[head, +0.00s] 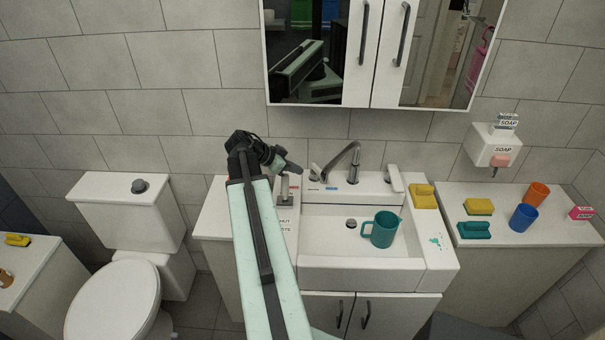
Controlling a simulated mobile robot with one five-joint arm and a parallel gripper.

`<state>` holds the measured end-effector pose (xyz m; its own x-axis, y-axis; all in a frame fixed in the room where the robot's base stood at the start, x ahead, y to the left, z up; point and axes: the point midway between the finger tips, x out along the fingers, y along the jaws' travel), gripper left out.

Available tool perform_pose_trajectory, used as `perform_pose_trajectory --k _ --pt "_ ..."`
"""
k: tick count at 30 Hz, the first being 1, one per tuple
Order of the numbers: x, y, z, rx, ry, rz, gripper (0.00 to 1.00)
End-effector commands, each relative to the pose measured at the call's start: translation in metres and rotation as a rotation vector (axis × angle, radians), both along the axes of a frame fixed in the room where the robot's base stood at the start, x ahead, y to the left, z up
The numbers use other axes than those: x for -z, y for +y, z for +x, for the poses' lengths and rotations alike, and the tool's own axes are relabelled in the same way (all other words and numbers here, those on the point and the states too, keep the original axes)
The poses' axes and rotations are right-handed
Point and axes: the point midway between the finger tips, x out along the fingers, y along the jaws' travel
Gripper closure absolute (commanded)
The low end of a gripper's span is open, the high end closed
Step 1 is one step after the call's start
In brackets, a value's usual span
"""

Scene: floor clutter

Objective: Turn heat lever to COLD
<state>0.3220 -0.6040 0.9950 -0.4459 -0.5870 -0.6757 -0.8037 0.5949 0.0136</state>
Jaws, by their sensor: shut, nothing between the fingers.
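The white sink (345,270) has a chrome faucet (353,163) at its back. A small white lever (316,171) stands left of the faucet, with small red and blue marks near its base; I take it for the heat lever. A white handle (393,179) stands right of the faucet. My gripper (296,170) is shut and empty, just left of the small lever; I cannot tell whether it touches. Below the gripper, a grey fitting (285,189) and a label reading HOT (285,222) sit on the left ledge, partly beside my arm.
A yellow sponge (424,196) lies on the sink's right ledge. Sponges, an orange cup (537,195) and a blue cup (523,217) are on the right counter. A mirror cabinet (380,50) hangs above. A toilet (125,260) is at left.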

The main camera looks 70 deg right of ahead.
Motion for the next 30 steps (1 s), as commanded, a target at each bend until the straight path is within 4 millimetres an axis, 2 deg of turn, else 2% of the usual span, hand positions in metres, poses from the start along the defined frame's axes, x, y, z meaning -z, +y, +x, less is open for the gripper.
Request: perform_pose_trajectory --k 2,8,15,21,30 --pt "-0.001 -0.006 -0.008 0.022 -0.003 -0.015 1.00" --pt "0.006 -0.010 -0.013 0.027 -0.004 -0.017 1.00" --pt "0.040 -0.036 -0.032 0.028 -0.003 -0.017 1.00" --pt "0.061 -0.056 -0.047 0.026 -0.003 -0.015 1.00" --pt "0.066 -0.065 -0.055 0.024 -0.004 -0.016 1.00"
